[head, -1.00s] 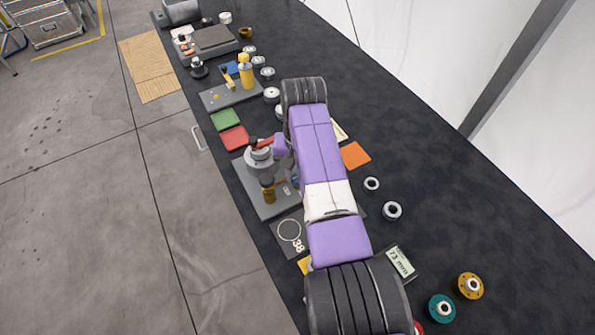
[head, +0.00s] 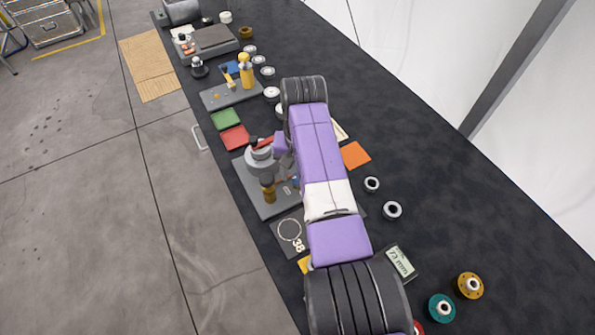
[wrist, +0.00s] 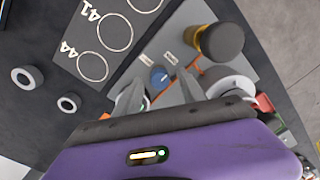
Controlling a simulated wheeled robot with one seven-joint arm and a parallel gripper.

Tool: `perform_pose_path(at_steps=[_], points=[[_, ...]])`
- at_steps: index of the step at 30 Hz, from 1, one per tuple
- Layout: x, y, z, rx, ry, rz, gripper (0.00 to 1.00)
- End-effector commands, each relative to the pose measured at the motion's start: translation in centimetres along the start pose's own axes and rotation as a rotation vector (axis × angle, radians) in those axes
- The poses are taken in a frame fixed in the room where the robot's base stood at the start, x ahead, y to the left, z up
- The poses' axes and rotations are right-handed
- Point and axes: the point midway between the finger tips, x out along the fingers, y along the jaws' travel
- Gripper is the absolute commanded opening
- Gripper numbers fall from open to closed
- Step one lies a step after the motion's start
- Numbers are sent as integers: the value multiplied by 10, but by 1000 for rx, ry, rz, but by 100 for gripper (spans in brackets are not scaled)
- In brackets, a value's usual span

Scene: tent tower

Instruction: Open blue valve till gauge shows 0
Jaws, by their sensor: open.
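A small blue knob (wrist: 160,76), the blue valve, sits on a grey plate (wrist: 178,58) in the wrist view. My gripper (wrist: 161,88) is open, with one finger on each side of the knob. I cannot tell whether either finger touches it. A dark-capped, brass-coloured cylinder (wrist: 219,42) and a pale round fitting (wrist: 230,82) stand on the right. In the head view the plate (head: 280,207) carries a silver round body (head: 261,160) and the brass cylinder (head: 269,189). My arm hides much of the plate there. No gauge reading is legible.
A board with printed rings (wrist: 104,38) lies beside the plate. Green (head: 226,119), red (head: 235,137) and orange (head: 355,155) squares and loose metal rings (head: 391,210) lie around on the dark bench.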

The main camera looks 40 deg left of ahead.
Motion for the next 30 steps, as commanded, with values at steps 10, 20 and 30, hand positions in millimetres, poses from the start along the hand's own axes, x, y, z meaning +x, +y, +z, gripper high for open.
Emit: perform_pose_path(at_steps=[10, 20, 30], points=[[-47, 0, -1, 0, 4, -1, 48], [-76, 0, 0, 1, 1, -1, 48], [-77, 0, 0, 1, 1, -1, 48]])
